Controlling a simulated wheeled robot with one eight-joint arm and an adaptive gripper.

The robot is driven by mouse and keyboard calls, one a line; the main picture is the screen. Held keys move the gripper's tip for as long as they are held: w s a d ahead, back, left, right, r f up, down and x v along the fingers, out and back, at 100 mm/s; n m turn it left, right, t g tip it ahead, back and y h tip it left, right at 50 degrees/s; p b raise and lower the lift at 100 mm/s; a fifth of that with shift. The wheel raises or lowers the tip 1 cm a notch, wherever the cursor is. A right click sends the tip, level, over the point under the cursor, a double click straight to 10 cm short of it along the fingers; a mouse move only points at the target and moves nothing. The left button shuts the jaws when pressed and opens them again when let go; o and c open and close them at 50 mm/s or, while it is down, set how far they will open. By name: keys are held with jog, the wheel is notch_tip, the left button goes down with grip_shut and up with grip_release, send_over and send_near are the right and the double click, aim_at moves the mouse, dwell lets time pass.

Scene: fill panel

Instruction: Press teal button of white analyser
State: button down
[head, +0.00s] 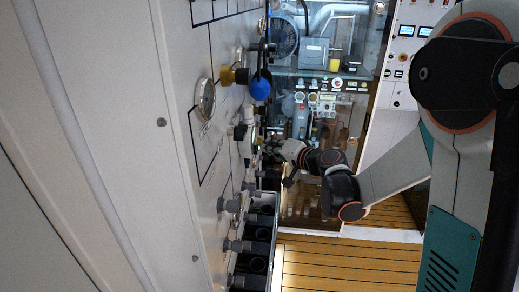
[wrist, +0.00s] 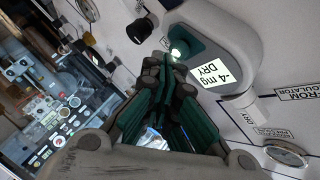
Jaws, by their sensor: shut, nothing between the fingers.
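The white analyser (wrist: 232,45) is on the panel, filling the upper right of the wrist view, with a display reading "-4 mg DRY". Its dark teal button (wrist: 186,40) sticks out at its left end, beside a small bright spot of light. My gripper (wrist: 166,68) is shut and empty, with its fingertips just below the button in that view. I cannot tell whether they touch it. In the head view my gripper (head: 279,150) is beside the panel, small and partly lost among the fittings; the analyser's white body (head: 249,138) shows only in part there.
The grey panel (head: 110,130) carries a round gauge (head: 206,98), a blue knob (head: 260,88) and several dark fittings close to my gripper. Dark cylinders (head: 258,265) stand in a rack below. A glass-fronted cabinet (head: 340,80) is behind. Slatted wooden floor (head: 340,265) is clear.

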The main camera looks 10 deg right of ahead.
jog(key=shift+s+d, duration=0.15)
jog(key=shift+d, duration=0.25)
jog(key=shift+d, duration=0.1)
jog(key=d, duration=0.1)
jog(key=s+d+b, duration=0.1)
jog(key=d, duration=0.3)
jog(key=shift+s+d, duration=0.25)
jog(key=shift+s, duration=0.15)
